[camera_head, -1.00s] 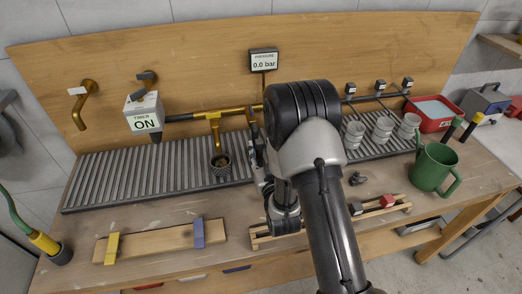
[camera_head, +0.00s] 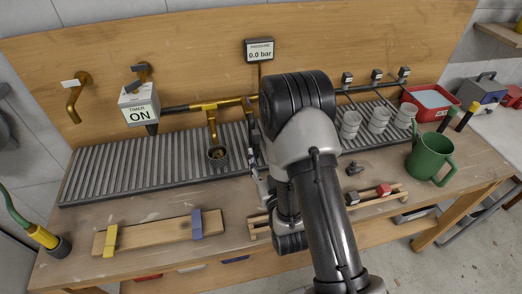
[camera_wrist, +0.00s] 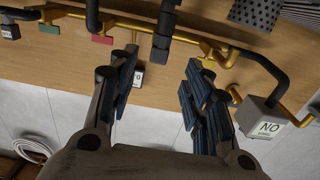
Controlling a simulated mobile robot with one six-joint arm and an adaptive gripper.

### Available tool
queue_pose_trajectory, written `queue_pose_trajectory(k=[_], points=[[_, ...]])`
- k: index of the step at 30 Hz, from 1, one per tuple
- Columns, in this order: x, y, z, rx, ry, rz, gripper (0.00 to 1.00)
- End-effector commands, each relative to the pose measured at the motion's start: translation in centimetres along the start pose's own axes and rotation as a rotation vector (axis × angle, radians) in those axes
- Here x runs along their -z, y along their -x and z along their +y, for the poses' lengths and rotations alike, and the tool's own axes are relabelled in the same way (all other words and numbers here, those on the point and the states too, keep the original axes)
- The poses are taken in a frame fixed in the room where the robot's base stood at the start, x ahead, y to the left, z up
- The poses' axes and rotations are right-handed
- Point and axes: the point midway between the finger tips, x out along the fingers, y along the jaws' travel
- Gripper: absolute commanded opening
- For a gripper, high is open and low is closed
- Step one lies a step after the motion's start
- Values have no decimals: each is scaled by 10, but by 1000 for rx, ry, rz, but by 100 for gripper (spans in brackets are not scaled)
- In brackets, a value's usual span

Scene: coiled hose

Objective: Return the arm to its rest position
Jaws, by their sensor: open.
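My arm (camera_head: 322,205) rises from the bottom of the head view in front of the workbench. My gripper (camera_wrist: 160,88) is open in the wrist view, with its two dark-padded fingers well apart and nothing between them. In the head view it is mostly hidden behind my arm; only a part shows beside the slatted rack. The wrist view is upside down and faces the wooden back panel (camera_wrist: 220,80). The timer box (camera_wrist: 268,122) and the small pressure display (camera_wrist: 138,78) show there beyond the fingers.
The timer box (camera_head: 140,106) reads ON and the pressure display (camera_head: 259,50) 0.0 bar. A brass pipe (camera_head: 215,104) runs above a small pot (camera_head: 218,157). White cups (camera_head: 379,120), a green watering can (camera_head: 430,158) and a red tray (camera_head: 428,101) stand right. A wooden board (camera_head: 155,234) lies front left.

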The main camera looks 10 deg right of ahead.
Motion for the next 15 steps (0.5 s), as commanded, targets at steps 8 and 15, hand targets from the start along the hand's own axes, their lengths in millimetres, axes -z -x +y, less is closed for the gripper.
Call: queue_pose_trajectory(k=[8,15], points=[[0,1,0,0,0,1,45],[4,-2,0,0,0,-9,45]])
